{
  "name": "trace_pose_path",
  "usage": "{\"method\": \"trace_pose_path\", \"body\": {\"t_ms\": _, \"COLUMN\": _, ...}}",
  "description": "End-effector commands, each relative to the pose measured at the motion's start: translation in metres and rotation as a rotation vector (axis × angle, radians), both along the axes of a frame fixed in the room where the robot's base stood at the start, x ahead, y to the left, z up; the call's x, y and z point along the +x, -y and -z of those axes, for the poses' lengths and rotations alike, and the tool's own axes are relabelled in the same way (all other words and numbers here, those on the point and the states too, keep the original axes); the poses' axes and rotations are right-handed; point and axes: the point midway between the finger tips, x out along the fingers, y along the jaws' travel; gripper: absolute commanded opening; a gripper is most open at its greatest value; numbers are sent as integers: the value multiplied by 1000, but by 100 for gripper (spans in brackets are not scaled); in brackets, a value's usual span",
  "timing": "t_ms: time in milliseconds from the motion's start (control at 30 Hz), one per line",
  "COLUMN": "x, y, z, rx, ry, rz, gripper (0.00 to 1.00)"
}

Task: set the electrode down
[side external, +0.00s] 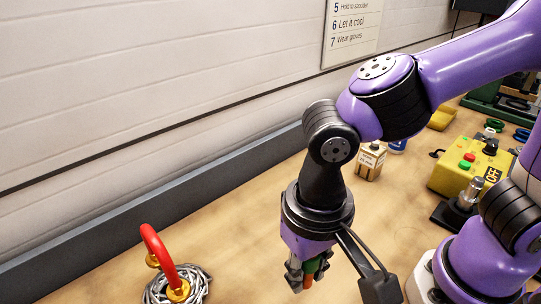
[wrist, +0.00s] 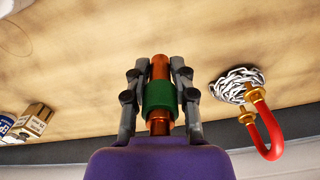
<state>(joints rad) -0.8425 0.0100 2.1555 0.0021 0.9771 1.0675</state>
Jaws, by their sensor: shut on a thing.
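The electrode (wrist: 160,68) is a copper rod with a green band around its middle. It lies between the fingers of my gripper (wrist: 159,85), which are shut on it, in the wrist view. In the side view my gripper (side external: 308,274) points down over the wooden bench, at the lower middle, with the green band (side external: 313,266) partly showing between the fingers. I cannot tell whether the electrode's tip touches the bench.
A small box (side external: 370,161) and a yellow control box (side external: 466,165) stand behind, to the right. Bare bench (side external: 235,215) lies between the coil and the small box.

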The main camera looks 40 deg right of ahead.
Motion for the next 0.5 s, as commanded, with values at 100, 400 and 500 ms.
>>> {"method": "trace_pose_path", "body": {"t_ms": 100, "x": 29, "y": 16, "z": 20, "rx": -3, "ry": -4, "rz": 10, "gripper": 0}}
{"method": "trace_pose_path", "body": {"t_ms": 400, "x": 68, "y": 34, "z": 46, "rx": 0, "ry": 0, "rz": -1, "gripper": 0}}
{"method": "trace_pose_path", "body": {"t_ms": 500, "x": 69, "y": 35, "z": 57, "rx": -2, "ry": -4, "rz": -2, "gripper": 0}}
